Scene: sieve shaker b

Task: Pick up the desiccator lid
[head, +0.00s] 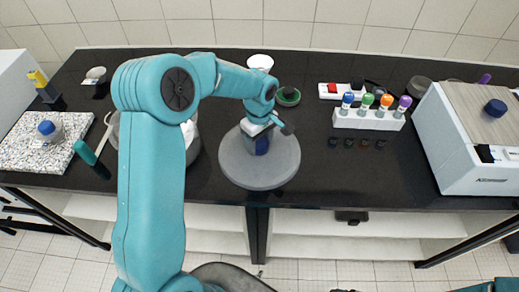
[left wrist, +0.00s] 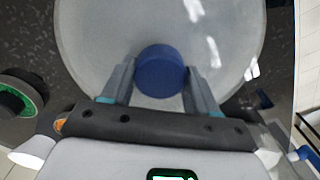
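The desiccator lid (head: 238,165) is a round grey disc with a blue knob, seen near the front middle of the black bench. In the left wrist view the lid (left wrist: 95,45) fills the upper middle, with its blue knob (left wrist: 161,72) at the centre. My left gripper (head: 268,138) is over the lid, and its fingers (left wrist: 161,84) lie close against both sides of the knob. They look shut on it. The arm hides part of the knob in the head view. What lies under the lid is hidden. My right gripper is not in view.
A white rack (head: 368,120) with several coloured-cap tubes stands right of the lid, and a white machine (head: 462,150) stands far right. A black-and-green round item (head: 288,96) is behind the lid. A speckled slab (head: 25,150) lies far left.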

